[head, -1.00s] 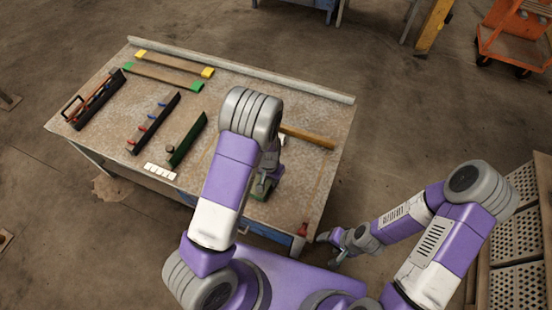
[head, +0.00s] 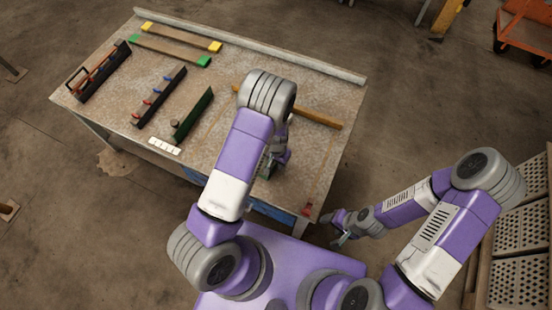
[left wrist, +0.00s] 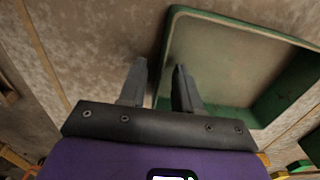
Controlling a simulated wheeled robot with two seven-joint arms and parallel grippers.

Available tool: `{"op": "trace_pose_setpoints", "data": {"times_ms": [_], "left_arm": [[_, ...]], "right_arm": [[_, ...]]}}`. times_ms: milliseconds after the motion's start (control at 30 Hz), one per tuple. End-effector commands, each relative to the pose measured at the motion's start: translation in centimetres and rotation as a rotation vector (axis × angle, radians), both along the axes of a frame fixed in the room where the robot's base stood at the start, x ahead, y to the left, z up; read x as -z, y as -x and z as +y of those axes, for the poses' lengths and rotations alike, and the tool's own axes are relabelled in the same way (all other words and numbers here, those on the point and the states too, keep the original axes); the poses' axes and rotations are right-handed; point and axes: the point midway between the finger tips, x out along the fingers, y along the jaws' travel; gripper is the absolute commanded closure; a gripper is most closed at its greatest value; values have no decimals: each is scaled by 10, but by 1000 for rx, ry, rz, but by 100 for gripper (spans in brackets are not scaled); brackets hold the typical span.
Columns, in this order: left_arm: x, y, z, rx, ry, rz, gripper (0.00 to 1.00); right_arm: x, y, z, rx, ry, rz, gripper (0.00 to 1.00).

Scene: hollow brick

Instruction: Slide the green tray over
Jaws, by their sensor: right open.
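The green tray (left wrist: 250,108) shows in the left wrist view as a shallow rectangular tray with green walls and a dull brownish floor. In the head view only a bit of it (head: 265,166) shows, on the table's near right part, mostly hidden by my left arm. My left gripper (left wrist: 160,80) is open, with its fingers apart on either side of the tray's left wall, one outside and one inside. It also shows in the head view (head: 274,158). My right gripper (head: 341,232) is open and empty, off the table's near right corner.
The table (head: 225,105) carries a dark green block (head: 193,114), a rack with red and blue pieces (head: 160,97), a tool holder (head: 102,70), white tiles (head: 165,146) and a wooden bar (head: 315,119) behind my left arm. A red piece (head: 307,209) lies at the near right corner.

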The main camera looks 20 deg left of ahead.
Motion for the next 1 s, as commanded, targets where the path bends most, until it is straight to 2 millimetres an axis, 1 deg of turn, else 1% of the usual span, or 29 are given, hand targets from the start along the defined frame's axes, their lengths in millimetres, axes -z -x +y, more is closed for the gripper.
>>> {"op": "trace_pose_setpoints", "data": {"times_ms": [33, 100, 400, 467, 600, 633, 1000], "left_arm": [[5, 0, 0, -1, 0, 1, 67], [8, 0, 0, -2, 0, 1, 67], [9, 0, 0, -2, 0, 0, 67], [9, 0, 0, -1, 0, 0, 75], [9, 0, 0, -1, 0, 0, 96], [9, 0, 0, -1, 0, 0, 100], [9, 0, 0, -1, 0, 0, 100]], "right_arm": [[2, 0, 0, 0, 0, 0, 38], [3, 0, 0, 0, 0, 0, 38], [2, 0, 0, 0, 0, 0, 38], [2, 0, 0, 0, 0, 0, 38], [2, 0, 0, 0, 0, 0, 38], [2, 0, 0, 0, 0, 0, 38], [2, 0, 0, 0, 0, 0, 38]]}}
